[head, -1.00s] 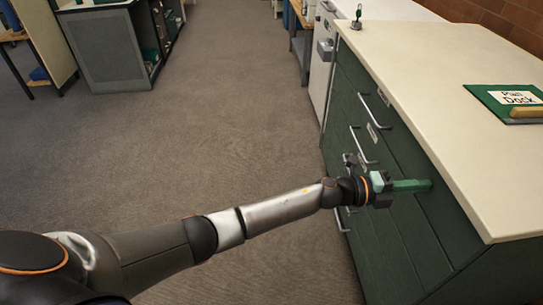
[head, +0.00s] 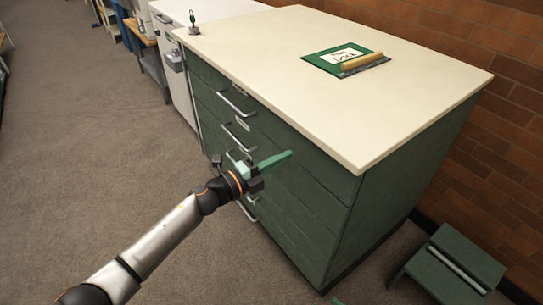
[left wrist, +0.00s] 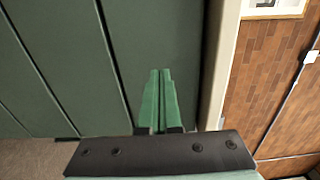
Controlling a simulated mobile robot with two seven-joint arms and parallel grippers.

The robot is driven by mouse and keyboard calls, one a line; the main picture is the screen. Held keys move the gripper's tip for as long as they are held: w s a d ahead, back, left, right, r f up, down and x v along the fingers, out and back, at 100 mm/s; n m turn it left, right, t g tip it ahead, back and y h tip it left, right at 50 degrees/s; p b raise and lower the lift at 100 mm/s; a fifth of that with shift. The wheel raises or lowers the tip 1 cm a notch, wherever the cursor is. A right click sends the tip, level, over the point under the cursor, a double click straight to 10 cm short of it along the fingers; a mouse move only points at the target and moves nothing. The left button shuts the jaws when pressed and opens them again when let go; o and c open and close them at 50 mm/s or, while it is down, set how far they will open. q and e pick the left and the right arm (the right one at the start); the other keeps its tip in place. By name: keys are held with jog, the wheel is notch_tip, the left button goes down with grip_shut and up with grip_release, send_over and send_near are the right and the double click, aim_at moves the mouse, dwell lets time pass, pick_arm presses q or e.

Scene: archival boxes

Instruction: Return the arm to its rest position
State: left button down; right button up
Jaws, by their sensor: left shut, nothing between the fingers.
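My left gripper (head: 288,156) reaches in from the lower left in the head view, in front of the drawer fronts of the dark green cabinet (head: 320,225). Its two green fingers are together with nothing between them. In the left wrist view the shut fingers (left wrist: 158,75) point along the green cabinet face (left wrist: 55,60). I cannot tell from the pictures whether the fingertips touch the cabinet. My right gripper does not show clearly in either view.
The cream worktop (head: 270,65) carries a green board with a label and a tan bar (head: 363,61). A small green stand (head: 193,20) is at its far left corner. Drawer handles (head: 237,103) stick out. A green step stool (head: 450,262) is lower right. Carpet left is clear.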

pick_arm(q)
jog(key=p+v, duration=0.1)
jog(key=v, duration=0.9)
jog(key=s+a+f+n+y, duration=0.35)
jog(key=s+f+n, duration=0.25)
jog(key=s+n, duration=0.25)
jog(key=s+a+f+n+g+y, duration=0.1)
jog(key=s+a+f+n+y, duration=0.25)
jog(key=s+f+n, duration=0.4)
jog(key=s+a+f+n+y, duration=0.3)
jog(key=s+f+n+y, duration=0.2)
jog(key=s+n, duration=0.45)
jog(key=a+r+n+p, duration=0.1)
jog(key=a+r+p, duration=0.2)
jog(key=r+p, duration=0.8)
jog(key=p, duration=0.5)
jog(key=shift+w+r+n+y, duration=0.3)
jog(key=shift+r+n, duration=0.05)
jog(key=shift+r, duration=0.05)
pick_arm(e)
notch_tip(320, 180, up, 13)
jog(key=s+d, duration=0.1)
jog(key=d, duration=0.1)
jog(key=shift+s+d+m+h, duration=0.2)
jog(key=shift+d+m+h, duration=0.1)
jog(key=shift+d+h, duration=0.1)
pick_arm(q)
jog(key=shift+a, duration=0.15)
